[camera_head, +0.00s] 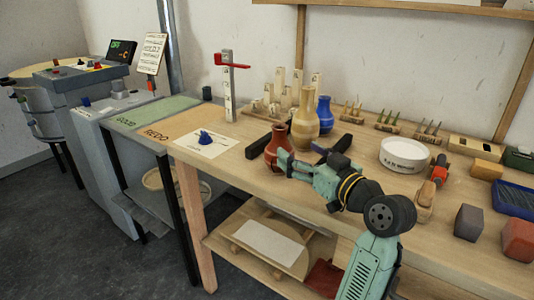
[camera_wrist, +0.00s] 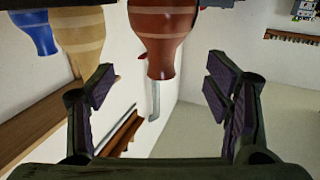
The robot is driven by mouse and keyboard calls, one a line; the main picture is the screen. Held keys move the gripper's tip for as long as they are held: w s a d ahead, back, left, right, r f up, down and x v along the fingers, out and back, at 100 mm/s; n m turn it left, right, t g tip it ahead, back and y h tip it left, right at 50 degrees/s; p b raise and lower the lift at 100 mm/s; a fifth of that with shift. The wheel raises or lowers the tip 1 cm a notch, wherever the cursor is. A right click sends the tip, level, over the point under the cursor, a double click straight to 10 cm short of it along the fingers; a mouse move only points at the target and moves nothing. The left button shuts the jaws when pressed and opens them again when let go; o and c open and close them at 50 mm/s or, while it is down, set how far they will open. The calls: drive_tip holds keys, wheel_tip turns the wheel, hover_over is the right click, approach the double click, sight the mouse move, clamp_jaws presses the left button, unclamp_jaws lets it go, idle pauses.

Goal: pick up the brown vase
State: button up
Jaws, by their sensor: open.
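The brown vase (camera_head: 277,146), reddish brown with paler bands, stands upright on the wooden workbench. My gripper (camera_head: 289,164) is open just in front of it, at its right side in the head view, and covers part of its lower body. In the wrist view, which looks upside down, the brown vase (camera_wrist: 165,45) shows neck and rim at top centre. It lies between the lines of the two open fingers (camera_wrist: 161,92), which look empty. I cannot tell whether a finger touches it.
A taller tan vase (camera_head: 305,122) and a blue vase (camera_head: 325,113) stand close behind it to the right. A dark bar (camera_head: 257,149) lies behind it at left. A white sheet with a blue item (camera_head: 204,137) is left. A white round container (camera_head: 404,154) stands right.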

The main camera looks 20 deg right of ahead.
sight(284, 140)
drive_tip(key=x, duration=0.3)
drive_tip(key=shift+w+r, duration=0.1)
drive_tip(key=shift+w, duration=0.05)
drive_tip(key=p+x, duration=0.1)
drive_tip(key=x, duration=0.1)
drive_tip(key=p+x, duration=0.1)
drive_tip(key=x, duration=0.1)
drive_tip(key=shift+a+r+p, duration=0.2)
drive_tip(key=shift+a+p, duration=0.05)
drive_tip(key=shift+p, duration=0.05)
drive_tip(key=shift+w+a+f, duration=0.1)
drive_tip(key=shift+w+f, duration=0.05)
drive_tip(key=shift+w, duration=0.5)
drive_tip(key=shift+c, duration=0.4)
clamp_jaws()
